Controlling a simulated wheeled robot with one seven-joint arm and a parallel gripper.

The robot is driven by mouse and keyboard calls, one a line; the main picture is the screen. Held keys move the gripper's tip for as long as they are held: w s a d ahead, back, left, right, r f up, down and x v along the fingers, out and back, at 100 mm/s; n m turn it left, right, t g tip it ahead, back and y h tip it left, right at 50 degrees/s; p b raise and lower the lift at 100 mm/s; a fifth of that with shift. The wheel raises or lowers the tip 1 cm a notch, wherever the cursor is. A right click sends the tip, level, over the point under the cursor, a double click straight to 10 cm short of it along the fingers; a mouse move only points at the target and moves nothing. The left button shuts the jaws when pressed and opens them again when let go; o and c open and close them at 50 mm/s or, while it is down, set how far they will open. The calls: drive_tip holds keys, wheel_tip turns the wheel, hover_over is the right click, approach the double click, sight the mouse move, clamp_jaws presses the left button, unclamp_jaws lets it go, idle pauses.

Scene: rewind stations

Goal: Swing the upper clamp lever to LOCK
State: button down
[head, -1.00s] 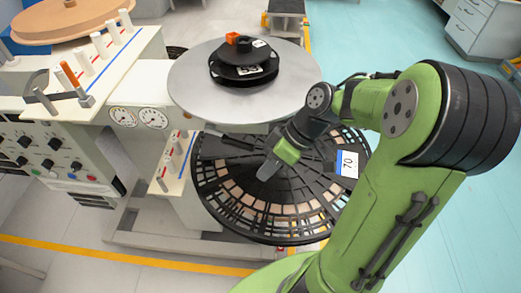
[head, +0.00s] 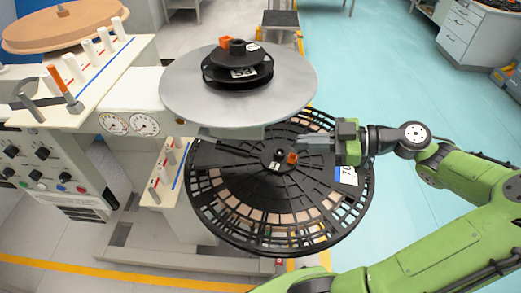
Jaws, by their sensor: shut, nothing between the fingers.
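The upper hub (head: 238,66) is a black stepped piece on the round grey plate (head: 180,95). A small orange lever-like piece (head: 226,42) sticks out at the left of its top knob. I cannot read a LOCK mark. My gripper (head: 299,142) is shut and empty. Its fingers point left, above the right part of the large black lower reel (head: 215,205), below and right of the grey plate. It is apart from the upper hub. The lower reel's hub has another small orange piece (head: 292,158), just below my fingertips in the picture.
A cream panel (head: 90,75) at the left carries white pegs, an orange-handled part (head: 58,77) and a dark arm. Gauges (head: 128,123) sit beside the plate. A brown disc (head: 60,28) lies at the back left.

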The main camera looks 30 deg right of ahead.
drive_tip(key=b, duration=0.3)
approach(244, 151)
drive_tip(key=w+a+r, duration=0.2)
drive_tip(key=a, duration=0.1)
drive_tip(key=shift+w+a+f+b, duration=0.15)
drive_tip(key=shift+w+a+f, duration=0.1)
drive_tip(key=shift+f, duration=0.3)
drive_tip(key=shift+w+a+f+b, duration=0.15)
drive_tip(key=shift+w+a+f, duration=0.15)
drive_tip(key=shift+f, duration=0.25)
drive_tip(key=shift+w+a+f+b, duration=0.15)
drive_tip(key=shift+a+f, duration=0.1)
drive_tip(key=shift+f, duration=0.25)
